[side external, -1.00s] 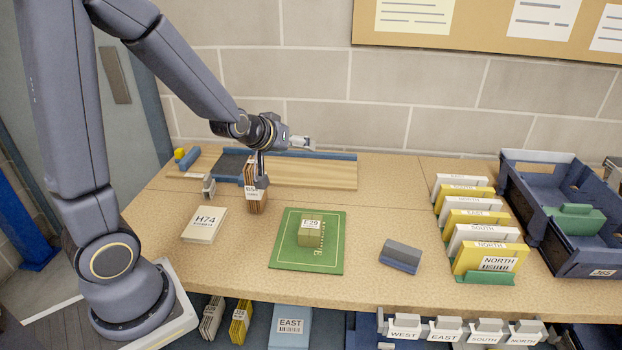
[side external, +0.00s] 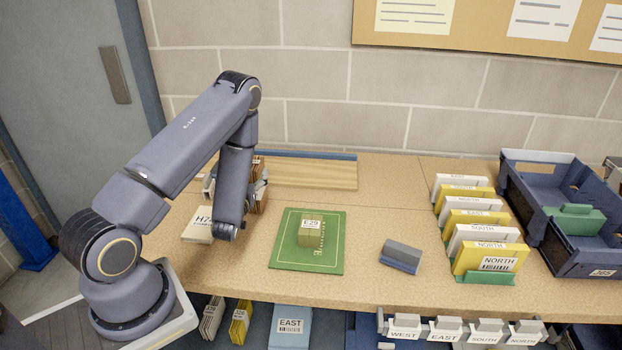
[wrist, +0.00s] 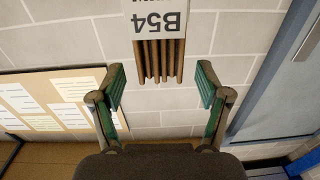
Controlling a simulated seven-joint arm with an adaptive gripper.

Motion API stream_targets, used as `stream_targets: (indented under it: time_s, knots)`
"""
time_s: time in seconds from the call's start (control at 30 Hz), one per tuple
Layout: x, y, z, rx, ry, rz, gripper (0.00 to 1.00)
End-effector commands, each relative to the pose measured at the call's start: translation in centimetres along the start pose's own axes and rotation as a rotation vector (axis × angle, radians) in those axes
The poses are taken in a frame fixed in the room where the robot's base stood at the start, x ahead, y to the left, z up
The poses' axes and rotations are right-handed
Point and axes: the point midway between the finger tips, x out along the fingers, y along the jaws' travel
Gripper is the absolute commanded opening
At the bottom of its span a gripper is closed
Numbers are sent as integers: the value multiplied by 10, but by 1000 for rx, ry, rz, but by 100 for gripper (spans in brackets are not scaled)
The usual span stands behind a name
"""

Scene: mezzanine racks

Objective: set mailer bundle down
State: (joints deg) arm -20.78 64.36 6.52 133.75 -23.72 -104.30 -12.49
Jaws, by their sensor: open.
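The brown mailer bundle labelled B54 (side external: 260,201) stands upright on the bench, mostly hidden behind my arm in the side view. In the wrist view the B54 bundle (wrist: 159,56) shows upside down, its label above its brown edges. My gripper (wrist: 161,86) is open, with its green-padded fingers spread left and right of the bundle's line and apart from it. In the side view my gripper (side external: 237,186) is largely hidden behind my own arm. A green mat (side external: 282,256) holds an upright bundle labelled E29 (side external: 310,229).
A pale H74 bundle (side external: 198,226) lies left of the mat. A grey-blue block (side external: 401,256) lies to its right. Upright sorted mailers (side external: 485,258) and a dark blue bin (side external: 533,209) stand farther right.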

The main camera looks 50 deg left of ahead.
Motion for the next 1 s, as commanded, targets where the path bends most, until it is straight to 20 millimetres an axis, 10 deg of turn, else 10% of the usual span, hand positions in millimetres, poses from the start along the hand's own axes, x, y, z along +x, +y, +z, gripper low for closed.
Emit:
stream_targets:
  time_s: [0.57, 1.0]
  knots:
    - [50, 0, 0, -1, -1, 1, 76]
    - [50, 0, 0, -1, -1, 1, 32]
